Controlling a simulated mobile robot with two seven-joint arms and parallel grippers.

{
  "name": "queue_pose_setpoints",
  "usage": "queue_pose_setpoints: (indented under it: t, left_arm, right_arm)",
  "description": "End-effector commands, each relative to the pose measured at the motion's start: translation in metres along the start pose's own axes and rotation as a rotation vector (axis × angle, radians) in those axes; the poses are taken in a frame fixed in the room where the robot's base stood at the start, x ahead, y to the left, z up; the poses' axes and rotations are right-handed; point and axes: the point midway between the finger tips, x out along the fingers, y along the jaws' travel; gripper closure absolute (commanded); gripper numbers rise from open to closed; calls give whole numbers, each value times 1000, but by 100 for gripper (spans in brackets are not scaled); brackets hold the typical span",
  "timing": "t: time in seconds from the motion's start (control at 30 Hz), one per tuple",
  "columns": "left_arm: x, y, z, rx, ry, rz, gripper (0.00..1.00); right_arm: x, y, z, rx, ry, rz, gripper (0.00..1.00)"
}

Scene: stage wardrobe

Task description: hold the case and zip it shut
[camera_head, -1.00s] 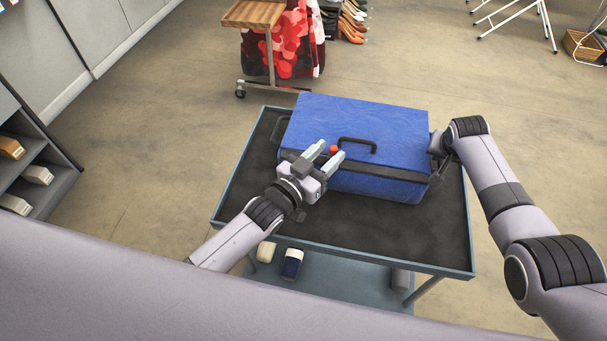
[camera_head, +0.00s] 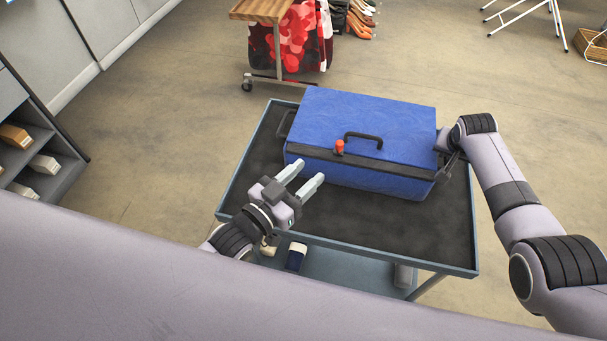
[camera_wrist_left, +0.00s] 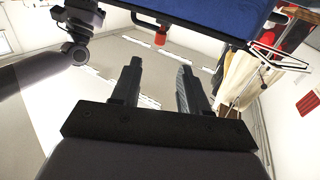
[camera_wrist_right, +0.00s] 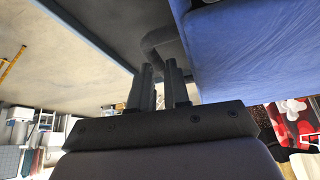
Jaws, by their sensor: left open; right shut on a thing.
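The blue case (camera_head: 385,120) lies on the cart with a black carry handle (camera_head: 363,136) on top. A dark zip band (camera_head: 390,167) runs along its near side. The red zip pull (camera_head: 339,146) sits on that band near the handle; it also shows in the left wrist view (camera_wrist_left: 160,36). My left gripper (camera_head: 306,174) is open and empty, in front of the case, apart from the pull. My right gripper (camera_head: 442,163) is shut on the dark side handle (camera_wrist_right: 158,42) at the case's right end. In the head view its fingers are mostly hidden.
The cart's dark top (camera_head: 420,230) has a raised rim and is clear in front of the case. A lower shelf (camera_head: 335,272) holds a dark blue and white item (camera_head: 296,256). A clothes rack (camera_head: 300,40) stands behind, and shelves (camera_head: 35,160) stand at left.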

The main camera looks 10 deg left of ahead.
Motion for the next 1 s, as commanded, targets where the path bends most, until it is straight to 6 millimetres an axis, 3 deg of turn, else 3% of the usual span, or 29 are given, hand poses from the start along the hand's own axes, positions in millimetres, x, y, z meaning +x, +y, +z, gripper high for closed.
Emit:
queue_pose_setpoints:
  t: [0.33,0.77,1.0]
  left_arm:
    - [4,-7,-3,17,30,139,55]
    - [-8,-40,3,13,1,308,55]
    - [17,-33,3,11,3,313,55]
  right_arm:
    - [0,-1,0,2,-1,-3,100]
    - [0,-2,0,2,-1,-3,100]
    - [0,-2,0,2,-1,-3,100]
